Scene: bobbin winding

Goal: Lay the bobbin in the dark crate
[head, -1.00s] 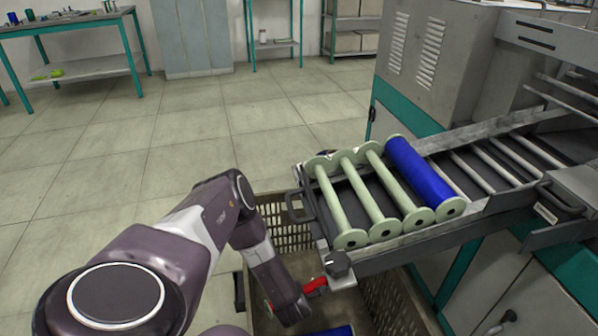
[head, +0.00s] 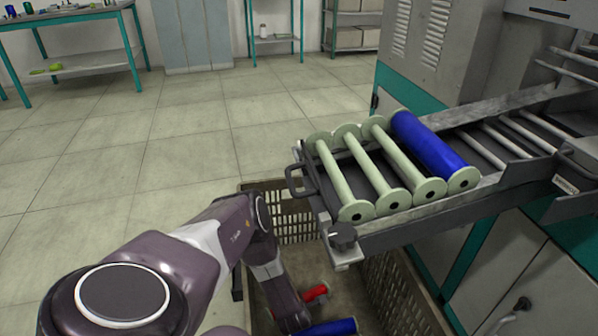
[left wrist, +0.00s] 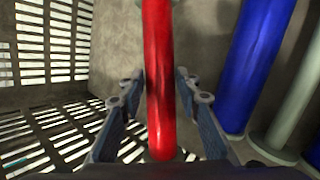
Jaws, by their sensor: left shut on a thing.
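The red bobbin (left wrist: 158,60) stretches lengthwise between the fingers of my left gripper (left wrist: 158,82) in the left wrist view. The gripper is shut on it. In the head view a red part of the bobbin (head: 316,293) shows inside the perforated crate (head: 295,222), beside my arm, which reaches down into it. I cannot tell whether the bobbin touches the crate floor. My left gripper's fingers are hidden in the head view. My right gripper is not in view.
A blue bobbin (left wrist: 255,65) and a pale bobbin (left wrist: 294,112) lie right of the red one. The machine's rack (head: 400,222) overhangs the crate's right side, holding several pale bobbins and a blue one (head: 428,145). A slotted crate wall (left wrist: 55,40) is at left.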

